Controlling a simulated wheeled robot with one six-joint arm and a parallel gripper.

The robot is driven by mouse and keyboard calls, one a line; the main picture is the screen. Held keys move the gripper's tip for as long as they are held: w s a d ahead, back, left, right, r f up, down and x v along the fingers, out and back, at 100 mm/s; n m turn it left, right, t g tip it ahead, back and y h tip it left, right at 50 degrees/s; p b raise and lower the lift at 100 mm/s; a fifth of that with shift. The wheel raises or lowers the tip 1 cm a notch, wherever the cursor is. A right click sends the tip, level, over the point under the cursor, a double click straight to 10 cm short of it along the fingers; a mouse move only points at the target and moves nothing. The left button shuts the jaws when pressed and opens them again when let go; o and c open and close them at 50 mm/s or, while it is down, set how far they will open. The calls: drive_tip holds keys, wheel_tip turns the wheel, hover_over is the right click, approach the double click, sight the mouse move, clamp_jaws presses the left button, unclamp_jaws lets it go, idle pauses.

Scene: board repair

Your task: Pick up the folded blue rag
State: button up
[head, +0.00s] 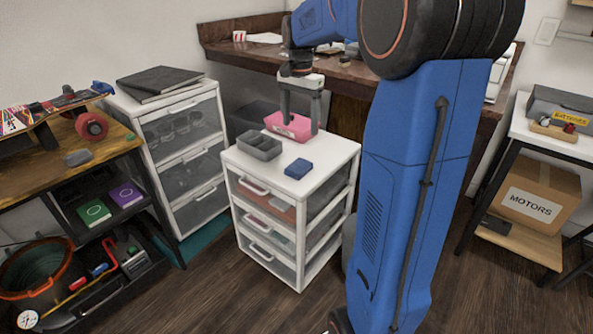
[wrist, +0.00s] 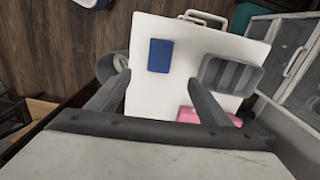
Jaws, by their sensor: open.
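The folded blue rag (head: 298,168) lies flat on the white top of a small drawer unit (head: 322,177), near its front right. In the wrist view the rag (wrist: 160,55) is a dark blue rectangle just past the fingertips, roughly centred between them. My gripper (head: 300,121) is open and empty, fingers pointing down. It is above the back of the unit, with its fingers in front of the pink tray in the head view. The fingers also show in the wrist view (wrist: 159,84). They are apart from the rag.
A grey divided tray (head: 260,145) and a pink tray (head: 290,126) share the unit's top; they stand beside and behind the rag. A taller drawer unit (head: 178,104) is at the left, a brown bench (head: 347,68) behind. The top's front edge is clear.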

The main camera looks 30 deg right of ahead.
hover_over(300, 164)
wheel_tip(300, 164, down, 10)
drive_tip(key=shift+a+r, duration=0.1)
drive_tip(key=shift+d+f, duration=0.2)
drive_tip(key=shift+f, duration=2.7)
drive_tip(key=c, duration=1.1)
